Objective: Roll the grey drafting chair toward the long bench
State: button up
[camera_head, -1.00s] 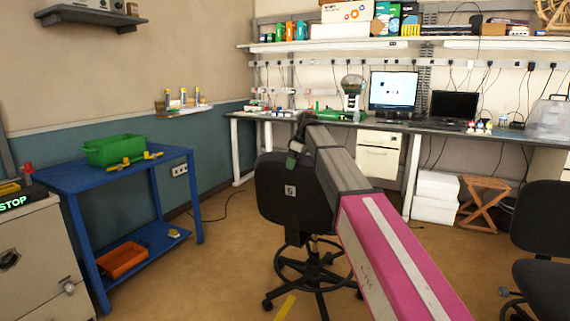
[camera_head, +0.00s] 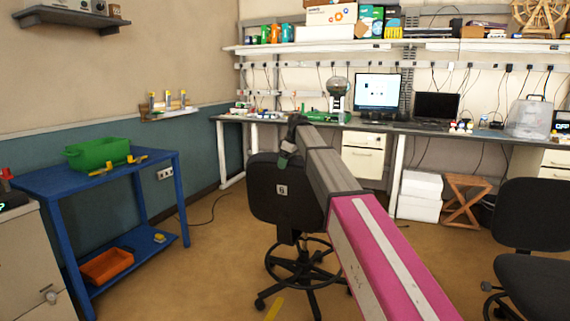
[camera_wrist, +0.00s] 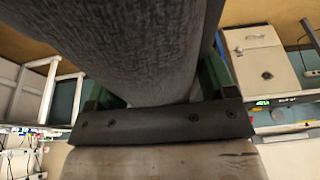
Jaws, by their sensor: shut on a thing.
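The grey drafting chair (camera_head: 291,202), dark-backed with a foot ring and a castor base, stands upright on the floor in front of the long bench (camera_head: 230,118). My gripper (camera_head: 287,156) is shut on the top edge of its backrest. In the wrist view my gripper (camera_wrist: 155,98) has green finger parts on both sides of the grey upholstery (camera_wrist: 125,45). My arm hides the chair's right side and part of the bench. Floor shows between the chair and the bench.
A blue table (camera_head: 160,160) with a green bin (camera_head: 97,153) stands at left. A second dark chair (camera_head: 530,215) is at right. White boxes (camera_head: 420,196) and a wooden stool (camera_head: 464,200) sit under the bench. A cable (camera_head: 210,212) lies on the floor left of the chair.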

jog(key=shift+w+d+f, duration=0.1)
jog(key=shift+w+d, duration=0.2)
jog(key=shift+w, duration=0.65)
jog(key=shift+w+d+f, duration=0.1)
jog(key=shift+w+d, duration=0.2)
jog(key=shift+w, duration=0.7)
jog(key=shift+w+d+f, duration=0.1)
jog(key=shift+w+d, duration=0.2)
jog(key=shift+w, duration=0.65)
jog(key=shift+w+d, duration=0.5)
jog(key=shift+w, duration=0.95)
jog(key=shift+w+d, duration=0.45)
jog(key=shift+w, duration=0.95)
jog(key=shift+w+d, duration=0.5)
jog(key=shift+w, duration=1.05)
jog(key=shift+w+d, duration=0.45)
jog(key=shift+w, duration=0.95)
jog(key=shift+w+d, duration=0.5)
jog(key=shift+w, duration=0.9)
jog(key=shift+w+d, duration=0.45)
jog(key=shift+w, duration=0.95)
jog(key=shift+w+d, duration=0.45)
jog(key=shift+w, duration=0.95)
jog(key=shift+w+d, duration=0.5)
jog(key=shift+w, duration=0.95)
jog(key=shift+w+d, duration=0.45)
jog(key=shift+w, duration=0.95)
